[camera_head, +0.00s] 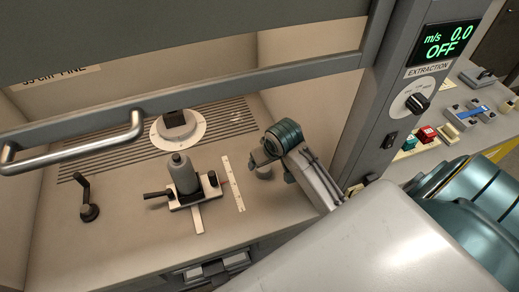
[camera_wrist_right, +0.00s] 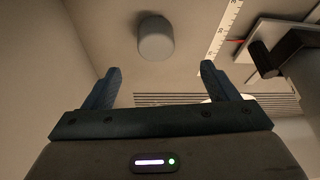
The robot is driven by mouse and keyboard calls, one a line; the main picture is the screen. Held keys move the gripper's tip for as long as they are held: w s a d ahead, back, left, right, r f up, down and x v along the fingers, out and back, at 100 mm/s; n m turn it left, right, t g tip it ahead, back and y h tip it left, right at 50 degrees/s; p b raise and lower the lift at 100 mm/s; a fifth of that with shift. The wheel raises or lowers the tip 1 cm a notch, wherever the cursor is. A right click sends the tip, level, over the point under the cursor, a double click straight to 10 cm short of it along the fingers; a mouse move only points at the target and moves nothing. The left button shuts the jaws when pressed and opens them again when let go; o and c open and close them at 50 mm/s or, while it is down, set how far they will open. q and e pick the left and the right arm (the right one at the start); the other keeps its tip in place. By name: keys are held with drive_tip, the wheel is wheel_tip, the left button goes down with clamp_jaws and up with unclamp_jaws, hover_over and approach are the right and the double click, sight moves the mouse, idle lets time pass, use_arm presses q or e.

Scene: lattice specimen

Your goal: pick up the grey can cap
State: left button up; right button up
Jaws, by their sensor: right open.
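The grey can cap (camera_wrist_right: 155,40) is a short, plain grey cylinder on the pale bench floor. In the wrist view it stands beyond my right gripper (camera_wrist_right: 160,69), roughly centred between the two blue fingers and apart from them. The fingers are spread and nothing is between them. In the head view the cap (camera_head: 263,173) shows partly, just below my right gripper (camera_head: 257,161), whose wrist hides some of it. My left gripper is not in view.
A grey bottle-shaped can (camera_head: 184,175) stands in a clamp fixture left of the cap. A white ruler strip (camera_head: 232,184) lies between them.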

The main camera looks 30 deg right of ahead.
sight(265, 171)
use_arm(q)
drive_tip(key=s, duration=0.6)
use_arm(e)
drive_tip(key=x, duration=0.2)
drive_tip(key=shift+s+f, duration=0.1)
drive_tip(key=shift+f, duration=0.3)
drive_tip(key=shift+w+f+p, duration=0.3)
drive_tip(key=shift+p, duration=0.1)
drive_tip(key=x, duration=0.1)
drive_tip(key=p+x, duration=0.2)
drive_tip(key=x, duration=0.1)
drive_tip(key=shift+d, duration=0.3)
drive_tip(key=shift+f, duration=0.3)
drive_tip(key=shift+w+f, duration=0.15)
drive_tip(key=shift+f, duration=0.05)
drive_tip(key=c, duration=1)
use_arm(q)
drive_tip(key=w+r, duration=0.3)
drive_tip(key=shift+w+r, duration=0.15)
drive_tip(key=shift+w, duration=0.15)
use_arm(e)
drive_tip(key=shift+c, duration=0.2)
